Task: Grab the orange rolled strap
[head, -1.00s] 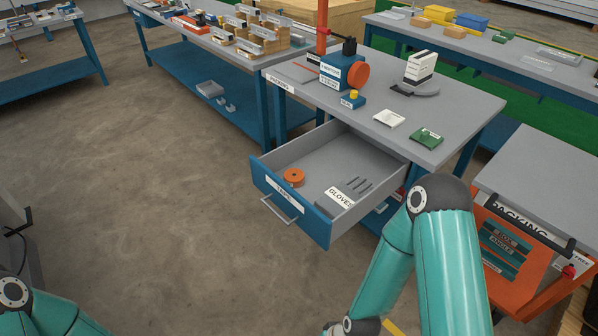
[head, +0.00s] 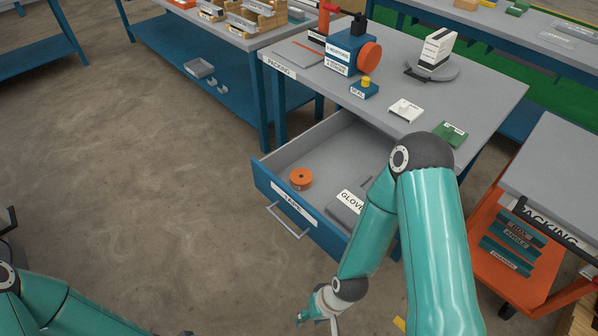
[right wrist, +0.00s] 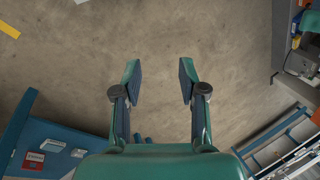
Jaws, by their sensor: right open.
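The orange rolled strap (head: 301,178) is a short round roll with a dark centre. It lies in the front left part of the open blue drawer (head: 272,183) under the packing table. My right gripper (head: 316,318) is low in the head view, outside the drawer, in front of and below the strap. In the right wrist view its fingers (right wrist: 160,76) are spread, with only bare floor between them; the strap does not show there. My left arm enters at the lower left of the head view, with its gripper out of the picture.
A grey case labelled GLOVES (head: 348,203) lies in the drawer right of the strap, partly behind my right arm. The drawer handle (head: 288,222) juts out in front. The packing table (head: 478,100) stands above. An orange cart (head: 500,270) is at the right. Floor left of the drawer is clear.

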